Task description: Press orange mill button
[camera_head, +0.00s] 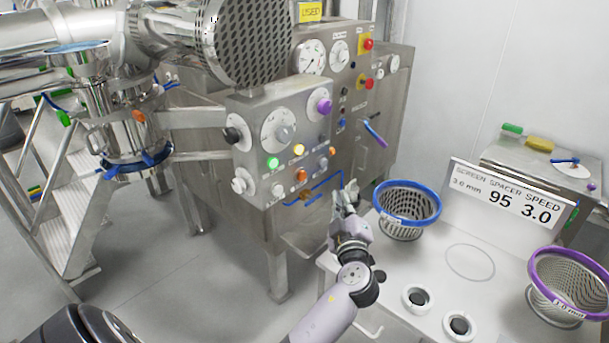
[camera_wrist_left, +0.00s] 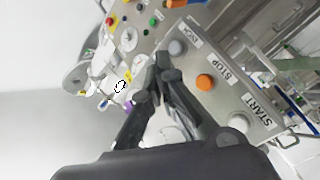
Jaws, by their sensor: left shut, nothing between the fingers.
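A steel control panel (camera_head: 250,130) carries dials, lit lamps and push buttons. In the left wrist view, a raised orange button (camera_wrist_left: 205,82) stands beside a STOP label. A white button (camera_wrist_left: 238,122) by a START label and a grey button (camera_wrist_left: 177,47) flank it. My left gripper (camera_head: 348,195) is shut and empty, right of and apart from the panel's buttons. Its closed fingertips (camera_wrist_left: 162,62) show left of the orange button. My right gripper is not in view.
A blue-rimmed basket (camera_head: 408,202) and a purple-rimmed basket (camera_head: 572,280) stand on the white table (camera_head: 385,300), with a sign (camera_head: 510,195) behind.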

